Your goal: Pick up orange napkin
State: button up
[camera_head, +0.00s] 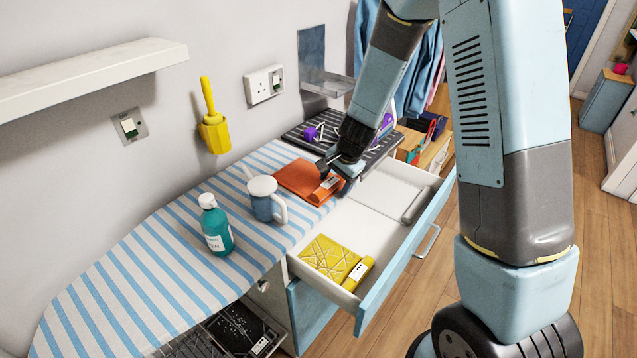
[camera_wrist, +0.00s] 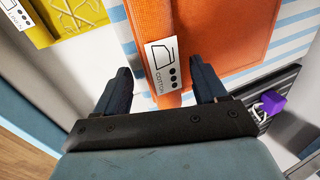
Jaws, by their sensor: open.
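The orange napkin (camera_head: 298,178) lies folded on the blue-and-white striped ironing surface (camera_head: 150,265), near its edge by the open drawer. It has a white care label marked "COTTON" and a thicker rolled or folded edge. My gripper (camera_head: 335,170) is at the napkin's right end. In the wrist view my gripper (camera_wrist: 165,85) is open, with one dark finger on each side of the labelled edge of the orange napkin (camera_wrist: 205,45). I cannot tell whether the fingers touch the cloth.
The open drawer (camera_head: 405,235) holds a yellow patterned cloth (camera_head: 330,258). A dark ribbed tray (camera_head: 310,135) with purple items lies behind.

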jog(key=c, duration=1.1)
jog(key=shift+c, duration=0.2)
jog(key=shift+r, duration=0.6)
notch_tip(320, 180, up, 2)
jog(key=shift+s+r, duration=0.1)
jog(key=shift+r, duration=0.1)
jog(key=s+d+r, duration=0.2)
jog(key=s+r, duration=0.7)
jog(key=s, duration=0.4)
jog(key=shift+s+r, duration=0.2)
jog(key=shift+s, duration=0.1)
